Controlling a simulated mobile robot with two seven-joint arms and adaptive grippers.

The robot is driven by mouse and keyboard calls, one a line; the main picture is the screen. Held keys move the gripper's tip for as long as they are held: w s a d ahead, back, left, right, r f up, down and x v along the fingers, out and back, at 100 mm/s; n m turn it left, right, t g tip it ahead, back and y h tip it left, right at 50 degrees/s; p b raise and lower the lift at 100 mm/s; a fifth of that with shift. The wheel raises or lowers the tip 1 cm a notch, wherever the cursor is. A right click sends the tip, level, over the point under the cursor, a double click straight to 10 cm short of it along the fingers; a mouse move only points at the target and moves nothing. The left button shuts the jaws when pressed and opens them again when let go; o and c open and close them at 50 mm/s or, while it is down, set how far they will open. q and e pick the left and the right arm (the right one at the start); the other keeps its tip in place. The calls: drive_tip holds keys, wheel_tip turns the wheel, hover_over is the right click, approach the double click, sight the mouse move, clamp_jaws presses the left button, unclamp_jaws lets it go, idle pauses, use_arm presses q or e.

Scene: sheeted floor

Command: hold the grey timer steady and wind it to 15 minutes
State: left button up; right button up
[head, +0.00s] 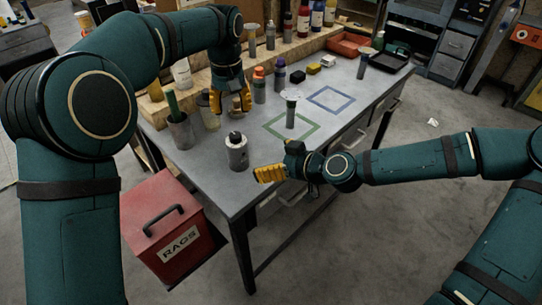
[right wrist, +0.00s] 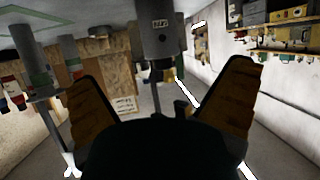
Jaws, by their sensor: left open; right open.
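The grey timer (head: 237,155) looks to be the upright grey cylinder with a black top near the table's front left edge. In the right wrist view it shows upside down as a labelled grey cylinder (right wrist: 160,35), hanging from the top edge. My left gripper (head: 236,106) points down behind the timer, above the table, with open yellow fingers and nothing in them. My right gripper (head: 262,174) is at the table's front edge, right of the timer, fingers pointing left towards it. The timer's dial marks are too small to read.
A grey pot (head: 180,132) with a green handle and a pale jar (head: 208,113) stand left of my left gripper. A funnel-topped grey post (head: 290,112) stands by the green square outline (head: 302,138). Bottles line the back. A red rags box (head: 168,225) is below the table.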

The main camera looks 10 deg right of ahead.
sight(236, 134)
drive_tip(key=x, duration=1.3)
drive_tip(key=shift+w+a, duration=0.1)
drive_tip(key=shift+w, duration=0.3)
drive_tip(key=shift+c, duration=0.3)
drive_tip(key=c, duration=1.3)
use_arm(q)
drive_tip(key=o, duration=0.3)
use_arm(e)
drive_tip(key=shift+r, duration=0.1)
use_arm(q)
drive_tip(key=shift+o, duration=0.2)
wheel_tip(236, 134, down, 10)
drive_tip(key=n, duration=0.9)
drive_tip(key=shift+r, duration=0.1)
